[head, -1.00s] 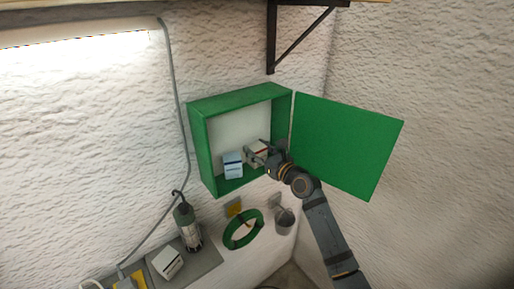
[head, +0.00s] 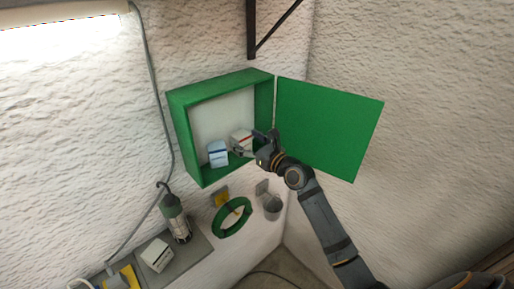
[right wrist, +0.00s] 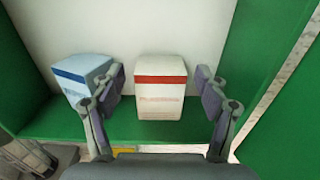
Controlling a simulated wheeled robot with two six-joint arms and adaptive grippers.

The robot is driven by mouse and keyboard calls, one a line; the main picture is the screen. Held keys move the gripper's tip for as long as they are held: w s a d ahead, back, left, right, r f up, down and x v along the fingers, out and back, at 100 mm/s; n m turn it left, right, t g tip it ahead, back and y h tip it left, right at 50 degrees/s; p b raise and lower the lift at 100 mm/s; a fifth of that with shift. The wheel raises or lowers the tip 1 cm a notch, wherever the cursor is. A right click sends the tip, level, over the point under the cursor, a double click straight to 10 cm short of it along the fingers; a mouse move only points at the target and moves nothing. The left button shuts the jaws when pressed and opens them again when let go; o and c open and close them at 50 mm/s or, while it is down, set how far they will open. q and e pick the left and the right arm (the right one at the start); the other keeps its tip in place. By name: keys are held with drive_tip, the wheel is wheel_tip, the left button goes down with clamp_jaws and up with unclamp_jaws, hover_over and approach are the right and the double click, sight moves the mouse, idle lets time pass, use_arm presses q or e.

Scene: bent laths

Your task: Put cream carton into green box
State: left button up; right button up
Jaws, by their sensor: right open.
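The cream carton (head: 241,140), with a red band, stands upright inside the open green box (head: 180,130) on the wall. It also shows in the right wrist view (right wrist: 160,95), on the box's green floor. My right gripper (head: 254,143) is at the box's opening, in front of the carton. In the right wrist view, its open fingers (right wrist: 161,85) stand on either side of the carton, with a gap at each side. My left gripper is in neither view.
A white carton with a blue band (right wrist: 82,75) stands left of the cream one, close to the left finger. The green door (head: 330,128) hangs open at right. Below are a lamp (head: 174,217), a white box (head: 157,255), a green ring (head: 218,222) and a grey cup (head: 272,208).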

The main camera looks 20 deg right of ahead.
drive_tip(key=p+v, duration=0.1)
drive_tip(key=v, duration=0.8)
drive_tip(key=shift+p, duration=0.4)
drive_tip(key=shift+r, duration=0.1)
drive_tip(key=shift+s, duration=0.1)
